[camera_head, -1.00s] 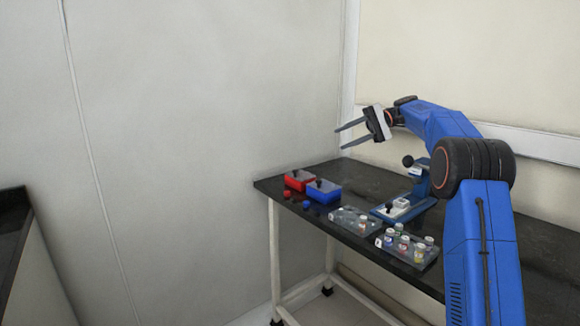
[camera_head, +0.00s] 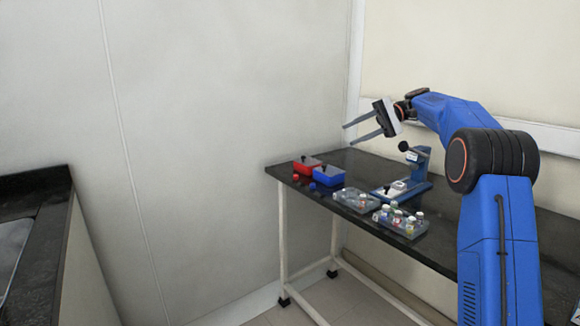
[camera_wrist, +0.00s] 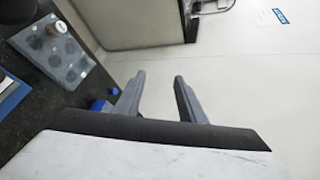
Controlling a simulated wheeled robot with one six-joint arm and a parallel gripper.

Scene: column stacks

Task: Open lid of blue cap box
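The blue cap box (camera_head: 327,178) sits on the dark table near its far left end, with a grey lid and a dark knob on top; the lid looks closed. A blue cap (camera_head: 312,186) lies in front of it. My gripper (camera_head: 362,132) is open and empty, up in the air above and to the right of the box. In the wrist view the two grey fingers of my gripper (camera_wrist: 160,76) stand apart with floor between them. A blue thing (camera_wrist: 99,106) shows partly behind the left finger.
The red box (camera_head: 303,166) stands just left of the blue one, with a red cap (camera_head: 295,177) in front. A clear tray (camera_head: 357,201), a tray of vials (camera_head: 400,222) and a blue device (camera_head: 415,170) lie to the right. Another counter (camera_head: 50,235) is at far left.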

